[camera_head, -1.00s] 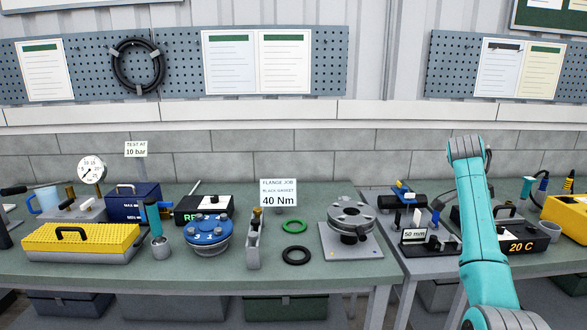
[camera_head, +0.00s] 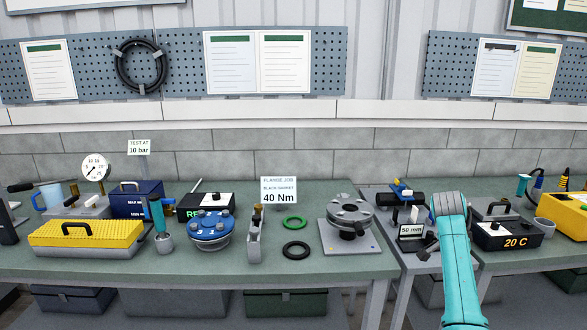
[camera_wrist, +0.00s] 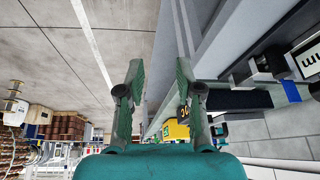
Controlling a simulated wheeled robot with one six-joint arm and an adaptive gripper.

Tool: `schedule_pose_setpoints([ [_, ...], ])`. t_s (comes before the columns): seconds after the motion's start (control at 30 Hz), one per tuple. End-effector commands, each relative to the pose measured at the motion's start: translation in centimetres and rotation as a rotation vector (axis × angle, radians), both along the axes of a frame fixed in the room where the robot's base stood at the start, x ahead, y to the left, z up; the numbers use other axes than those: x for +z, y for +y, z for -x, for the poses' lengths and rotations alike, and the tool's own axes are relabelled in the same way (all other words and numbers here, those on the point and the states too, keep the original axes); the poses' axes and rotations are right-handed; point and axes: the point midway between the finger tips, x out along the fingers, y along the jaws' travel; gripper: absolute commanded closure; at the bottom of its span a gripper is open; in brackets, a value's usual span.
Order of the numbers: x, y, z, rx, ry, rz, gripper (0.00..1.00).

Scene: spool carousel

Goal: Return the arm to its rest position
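The wrist camera looks out sideways over the floor and along a bench, with the room tilted. In the head view I cannot make out the gripper clearly.
The left bench (camera_head: 110,262) carries a yellow case (camera_head: 88,234), a blue flange (camera_head: 210,232), a green ring (camera_head: 295,223), a black ring (camera_head: 296,250) and a grey flange on a plate (camera_head: 350,213). The 50 mm fixture (camera_head: 411,232) and 20 C box (camera_head: 508,238) flank my arm.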

Motion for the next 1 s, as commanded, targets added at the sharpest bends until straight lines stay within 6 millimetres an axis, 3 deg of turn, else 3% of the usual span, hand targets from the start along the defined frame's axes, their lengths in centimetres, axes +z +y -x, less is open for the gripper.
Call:
schedule_pose_setpoints([
  [0.03,-2.3,0.6,0.3,0.029,-0.001,0.003,0.65],
  [0.2,-9.8,2.5,1.5,0.151,-0.032,0.026,0.65],
  [0.5,-21.2,6.7,5.9,0.362,-0.098,0.069,0.65],
  [0.8,-29.6,11.3,12.8,0.556,-0.172,0.117,0.65],
  [1.0,-33.3,14.4,18.5,0.674,-0.226,0.151,0.65],
])
